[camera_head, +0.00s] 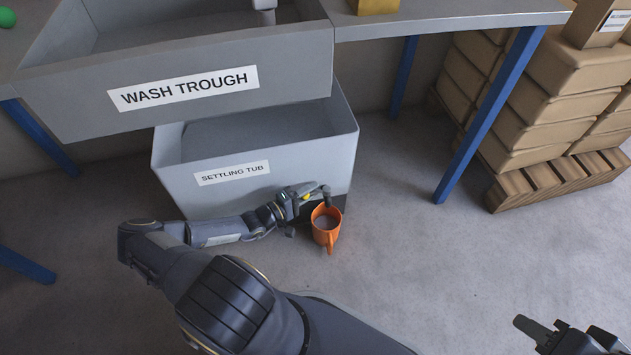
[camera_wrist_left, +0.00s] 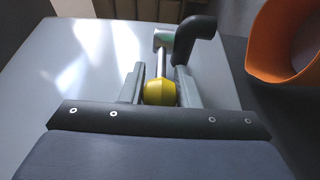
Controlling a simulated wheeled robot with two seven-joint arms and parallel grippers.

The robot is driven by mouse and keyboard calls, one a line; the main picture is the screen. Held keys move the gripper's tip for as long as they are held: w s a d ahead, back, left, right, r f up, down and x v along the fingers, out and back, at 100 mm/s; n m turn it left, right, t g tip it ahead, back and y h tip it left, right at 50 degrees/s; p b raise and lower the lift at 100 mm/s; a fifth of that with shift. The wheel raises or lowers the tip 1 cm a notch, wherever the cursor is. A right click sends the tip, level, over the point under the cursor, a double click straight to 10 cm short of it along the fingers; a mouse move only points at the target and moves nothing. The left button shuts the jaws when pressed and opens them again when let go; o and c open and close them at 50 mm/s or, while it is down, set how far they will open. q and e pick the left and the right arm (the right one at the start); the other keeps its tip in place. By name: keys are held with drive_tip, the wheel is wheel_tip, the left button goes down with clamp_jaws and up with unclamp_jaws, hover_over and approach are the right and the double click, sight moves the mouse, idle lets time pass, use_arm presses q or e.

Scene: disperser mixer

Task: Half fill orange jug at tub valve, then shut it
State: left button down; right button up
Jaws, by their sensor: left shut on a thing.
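The settling tub (camera_head: 255,190) is a grey bin on the floor with its valve low on the front right. My left gripper (camera_head: 303,198) is shut on the valve's yellow handle knob; the knob (camera_wrist_left: 160,93) sits between the fingers in the left wrist view, on a metal stem. The black elbow spout (camera_wrist_left: 196,38) is just right of it. The orange jug (camera_head: 326,240) stands upright below the spout, and its rim also shows in the left wrist view (camera_wrist_left: 268,45). A grey-brown surface shows inside it; its exact level is unclear. My right gripper (camera_head: 568,335) is open and empty at lower right.
The wash trough (camera_head: 290,60) hangs above the tub. A blue table leg (camera_head: 485,120) stands to the right, and stacked sacks (camera_head: 545,95) rest on a wooden pallet (camera_head: 560,180) beyond it. The floor right of the jug is clear.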

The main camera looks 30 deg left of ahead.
use_arm(q)
drive_tip(key=c, duration=1.1)
unclamp_jaws()
drive_tip(key=p+v, duration=0.2)
drive_tip(key=v, duration=0.5)
drive_tip(key=shift+s+a, duration=0.2)
drive_tip(key=shift+s, duration=0.1)
